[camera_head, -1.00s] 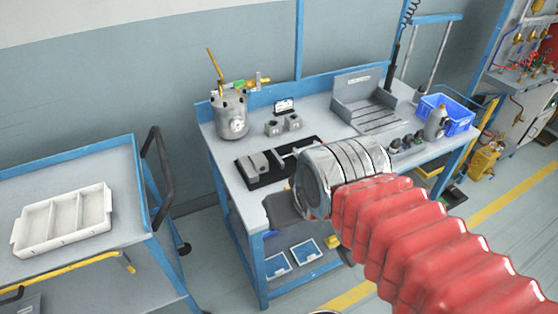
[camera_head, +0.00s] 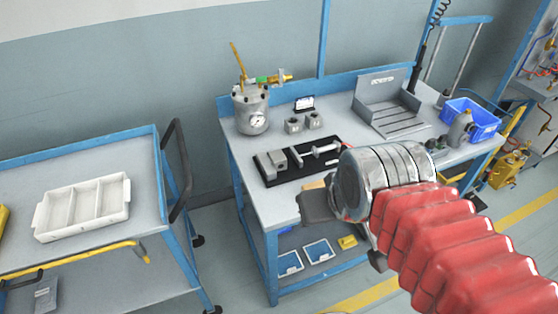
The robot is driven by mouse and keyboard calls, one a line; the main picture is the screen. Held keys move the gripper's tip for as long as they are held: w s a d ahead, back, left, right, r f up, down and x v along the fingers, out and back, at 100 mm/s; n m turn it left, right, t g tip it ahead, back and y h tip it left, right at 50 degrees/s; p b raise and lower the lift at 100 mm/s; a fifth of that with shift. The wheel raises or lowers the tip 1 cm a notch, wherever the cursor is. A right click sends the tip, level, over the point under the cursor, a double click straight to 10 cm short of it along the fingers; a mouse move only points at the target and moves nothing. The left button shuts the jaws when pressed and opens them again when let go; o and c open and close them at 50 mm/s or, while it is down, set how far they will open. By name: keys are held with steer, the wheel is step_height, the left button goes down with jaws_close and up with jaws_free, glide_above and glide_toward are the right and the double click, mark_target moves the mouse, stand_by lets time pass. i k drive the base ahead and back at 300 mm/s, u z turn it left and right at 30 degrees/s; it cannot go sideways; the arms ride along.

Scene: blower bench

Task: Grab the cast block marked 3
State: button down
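Two small grey blocks stand side by side on the bench behind the black mat: a left block (camera_head: 293,126) and a right block (camera_head: 314,120). Another grey block (camera_head: 270,164) is on the black mat (camera_head: 290,177), by other grey metal parts. No mark 3 can be read on any of them, so I cannot tell which is the cast block marked 3. My gripper (camera_head: 316,206) shows as a dark shape at the bench's front edge, in front of the mat and apart from the two small blocks. Its fingertips are mostly hidden by my wrist.
A pressure pot (camera_head: 251,112) with a gauge stands at the bench's back left. A grey slotted fixture (camera_head: 391,112) and a blue crate (camera_head: 478,122) are to the right. A cart with a white divided tray (camera_head: 82,235) stands left of the bench.

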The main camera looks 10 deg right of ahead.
mark_target(277, 158)
steer(key=u, duration=0.15)
steer(key=k, duration=0.5)
steer(key=u, duration=0.6)
steer(key=k, duration=0.8)
steer(key=u, duration=0.4)
steer(key=i, duration=1.2)
steer(key=u, duration=0.25)
